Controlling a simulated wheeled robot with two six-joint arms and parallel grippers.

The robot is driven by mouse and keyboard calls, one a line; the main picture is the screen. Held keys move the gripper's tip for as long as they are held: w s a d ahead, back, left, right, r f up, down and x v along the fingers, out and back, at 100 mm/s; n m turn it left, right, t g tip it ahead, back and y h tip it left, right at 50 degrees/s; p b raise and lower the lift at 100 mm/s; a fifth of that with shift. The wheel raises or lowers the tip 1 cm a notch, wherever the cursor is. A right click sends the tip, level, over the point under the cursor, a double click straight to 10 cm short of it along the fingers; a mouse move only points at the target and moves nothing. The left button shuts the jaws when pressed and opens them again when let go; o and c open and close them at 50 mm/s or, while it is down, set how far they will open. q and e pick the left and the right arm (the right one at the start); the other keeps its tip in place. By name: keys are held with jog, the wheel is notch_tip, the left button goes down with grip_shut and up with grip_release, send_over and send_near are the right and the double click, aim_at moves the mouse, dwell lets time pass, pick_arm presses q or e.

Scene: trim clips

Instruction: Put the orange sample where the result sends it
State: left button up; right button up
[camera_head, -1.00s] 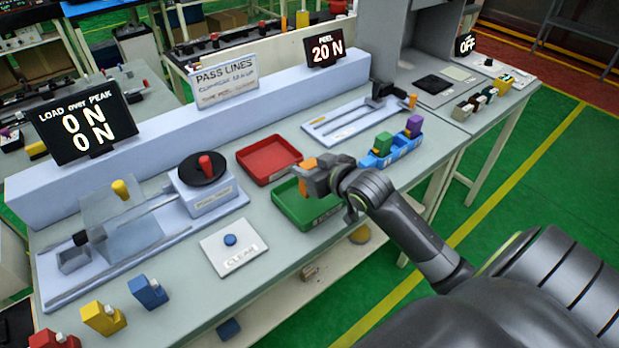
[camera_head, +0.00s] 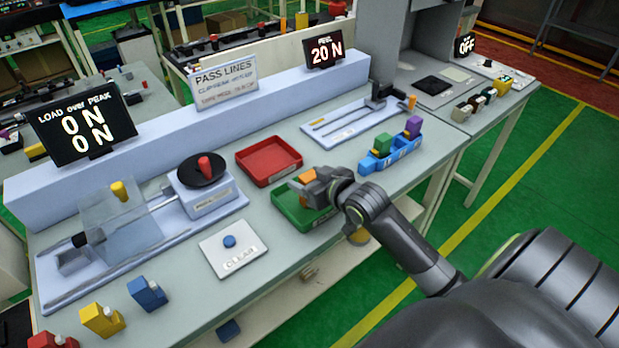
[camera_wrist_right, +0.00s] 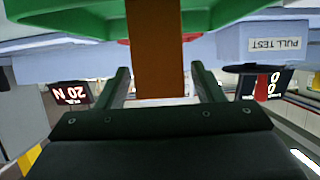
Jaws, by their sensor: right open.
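The orange sample (camera_head: 306,175) is at the green tray (camera_head: 291,213), partly hidden by my right gripper (camera_head: 310,187). In the right wrist view the orange sample (camera_wrist_right: 157,50) stands between the two fingers of the right gripper (camera_wrist_right: 163,85), with a visible gap on the right side; the jaws are open. The green tray (camera_wrist_right: 225,12) lies beyond it. I cannot tell whether the sample rests on the tray floor. The red tray (camera_head: 268,160) is empty behind it. The peel display (camera_head: 324,51) reads 20 N. My left gripper is out of view.
A pass lines sign (camera_head: 225,80) stands on the ledge. The pull test rig (camera_head: 205,180), a clear-button plate (camera_head: 232,248) and a blue rack (camera_head: 390,152) with green and purple samples surround the trays. Yellow (camera_head: 102,318) and blue (camera_head: 148,292) blocks sit front left.

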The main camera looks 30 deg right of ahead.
jog(key=shift+r, duration=0.15)
jog(key=v, duration=1.2)
jog(key=s+a+f+m+g+h, duration=0.1)
jog(key=s+a+f+g+h, duration=0.2)
jog(key=s+f+g, duration=1)
jog(key=s+d+f+t, duration=0.1)
jog(key=s+f, duration=0.2)
jog(key=f, duration=1.1)
jog(key=s+f+t, duration=0.1)
jog(key=s+f, duration=0.3)
jog(key=f, duration=1.1)
jog(key=s+a+f+g+y, duration=0.1)
jog(key=s+f, duration=1.2)
jog(key=s, duration=0.1)
jog(key=shift+f, duration=0.35)
